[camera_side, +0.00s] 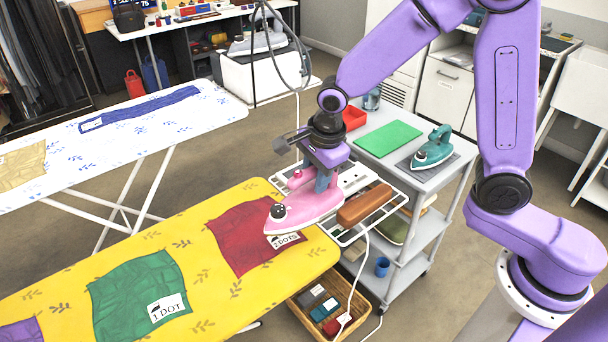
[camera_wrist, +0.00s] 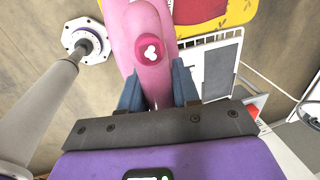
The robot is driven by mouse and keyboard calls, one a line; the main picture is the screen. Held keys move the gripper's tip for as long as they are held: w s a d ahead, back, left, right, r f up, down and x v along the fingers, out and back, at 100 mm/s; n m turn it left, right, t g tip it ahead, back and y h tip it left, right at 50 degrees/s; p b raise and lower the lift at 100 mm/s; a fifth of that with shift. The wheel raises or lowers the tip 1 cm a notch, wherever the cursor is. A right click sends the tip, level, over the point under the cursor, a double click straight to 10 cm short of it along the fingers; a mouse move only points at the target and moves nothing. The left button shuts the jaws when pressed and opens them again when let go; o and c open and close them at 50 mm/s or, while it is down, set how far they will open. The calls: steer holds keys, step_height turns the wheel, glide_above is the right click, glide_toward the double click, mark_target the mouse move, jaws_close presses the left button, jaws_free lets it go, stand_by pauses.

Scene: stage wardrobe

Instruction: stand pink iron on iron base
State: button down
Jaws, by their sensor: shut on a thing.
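The pink iron (camera_side: 310,207) is between the fingers of my gripper (camera_side: 322,180), which is shut on it. Its dark dial and pointed front face left, over the end of the yellow ironing board and the corner of the red cloth. In the wrist view the pink iron (camera_wrist: 150,50) runs between the two blue-grey fingers (camera_wrist: 158,92). I cannot tell whether its sole touches anything below. A white wire rack (camera_side: 393,199) at the board's right end, with a pale panel, looks like the iron base; the iron and my gripper partly hide it.
A brown block (camera_side: 365,205) lies on the rack, close right of the iron. Red cloth (camera_side: 240,235) and green cloth (camera_side: 130,290) lie on the yellow board (camera_side: 215,290). A grey trolley (camera_side: 425,178) with a teal iron (camera_side: 434,150) stands behind. A basket (camera_side: 318,315) sits below.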

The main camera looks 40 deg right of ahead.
steer(key=shift+d+r, duration=0.15)
steer(key=shift+d, duration=0.15)
steer(key=w+d, duration=0.4)
steer(key=d, duration=0.7)
steer(key=w+d, duration=0.3)
steer(key=d, duration=0.7)
steer(key=shift+w+d+f, duration=0.3)
steer(key=shift+w+f, duration=1.7)
steer(key=shift+w, duration=0.3)
steer(key=shift+w+d+f, duration=0.3)
steer(key=shift+w+f, duration=1.7)
steer(key=shift+w, duration=0.3)
steer(key=shift+w+d+f, duration=0.3)
steer(key=shift+w+f, duration=1.7)
steer(key=shift+w, duration=0.3)
steer(key=shift+f, duration=0.1)
steer(key=c, duration=0.8)
jaws_free()
steer(key=shift+f, duration=0.1)
